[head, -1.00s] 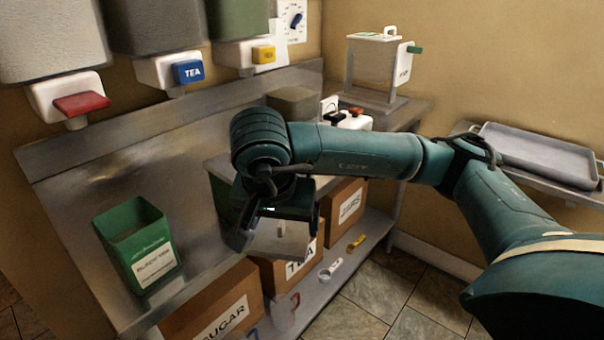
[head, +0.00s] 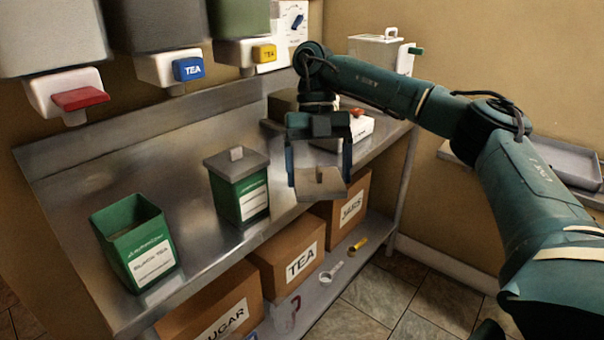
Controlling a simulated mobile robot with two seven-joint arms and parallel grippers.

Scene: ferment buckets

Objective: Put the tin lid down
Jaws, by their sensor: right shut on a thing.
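My right gripper (head: 318,168) is shut on the tin lid (head: 322,188), a square metal plate with a small knob. It holds the lid over the right part of the steel counter, near its front edge. The lid looks clear of the counter, but the gap is hard to judge. An open green tin labelled black tea (head: 138,245) stands at the counter's left. A second green tin (head: 240,198), closed with a grey knobbed lid, stands to the left of my gripper. My left gripper is not in view.
The steel counter (head: 180,180) has bare room between and behind the tins. Dispensers with coloured taps (head: 78,98) hang above its back. Boxes labelled sugar, tea and jars (head: 288,262) sit on the shelf below. A white item with a red top (head: 358,126) stands behind my arm.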

